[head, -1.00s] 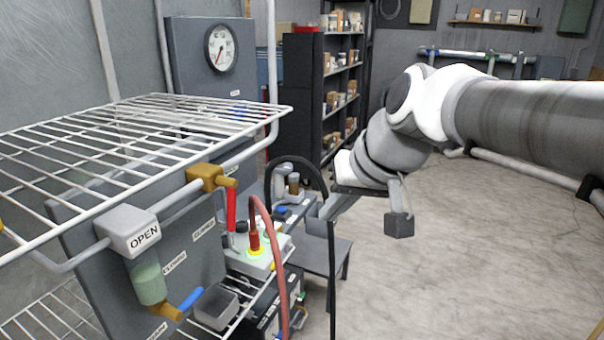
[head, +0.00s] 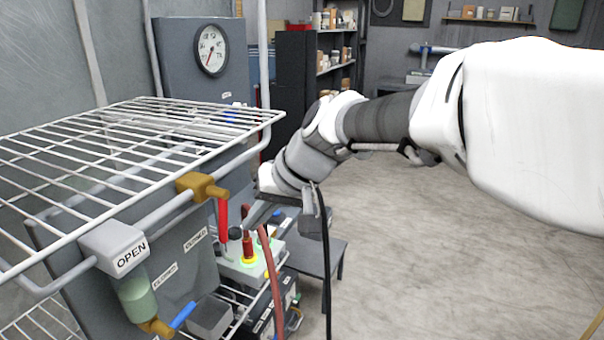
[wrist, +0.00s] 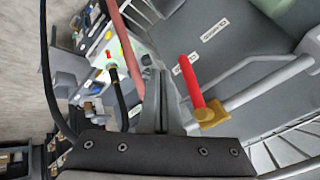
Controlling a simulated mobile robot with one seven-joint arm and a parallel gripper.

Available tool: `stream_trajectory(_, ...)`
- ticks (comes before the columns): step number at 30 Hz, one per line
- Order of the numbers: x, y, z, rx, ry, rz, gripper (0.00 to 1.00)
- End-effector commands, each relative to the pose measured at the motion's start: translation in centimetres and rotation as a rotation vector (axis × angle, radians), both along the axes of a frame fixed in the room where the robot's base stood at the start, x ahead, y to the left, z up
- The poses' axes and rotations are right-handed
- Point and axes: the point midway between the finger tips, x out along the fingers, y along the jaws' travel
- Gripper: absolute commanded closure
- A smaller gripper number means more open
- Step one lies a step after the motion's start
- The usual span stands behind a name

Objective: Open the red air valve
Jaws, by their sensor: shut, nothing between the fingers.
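The red valve handle (head: 222,220) hangs straight down from a brass valve body (head: 202,186) on the pale pipe under the wire shelf. In the wrist view the red handle (wrist: 191,82) and brass body (wrist: 213,116) lie just right of my gripper (wrist: 155,76). My gripper's fingers are shut together and empty, with a visible gap to the handle. In the head view my gripper (head: 256,213) is right of the handle, its tips partly hard to make out against the equipment behind.
A wire shelf (head: 150,125) overhangs the pipe. A box labelled OPEN (head: 115,245) and a lower blue-handled valve (head: 183,314) are to the left. A red hose (head: 272,275), a red button (head: 247,246) and a chair (head: 310,262) are close by. Open floor lies right.

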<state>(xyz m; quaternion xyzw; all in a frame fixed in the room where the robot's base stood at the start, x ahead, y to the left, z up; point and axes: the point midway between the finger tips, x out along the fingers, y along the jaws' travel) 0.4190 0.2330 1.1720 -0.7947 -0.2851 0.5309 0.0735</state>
Motion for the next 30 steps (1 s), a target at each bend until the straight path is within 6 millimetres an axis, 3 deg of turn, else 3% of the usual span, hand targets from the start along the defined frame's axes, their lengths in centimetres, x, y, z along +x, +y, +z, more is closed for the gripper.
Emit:
stream_trajectory(7, -0.4, 2.0, 0.3, -0.001, -0.001, -0.001, 1.0)
stream_trajectory(30, -0.6, 2.2, 0.4, 0.025, 0.059, -0.002, 1.0)
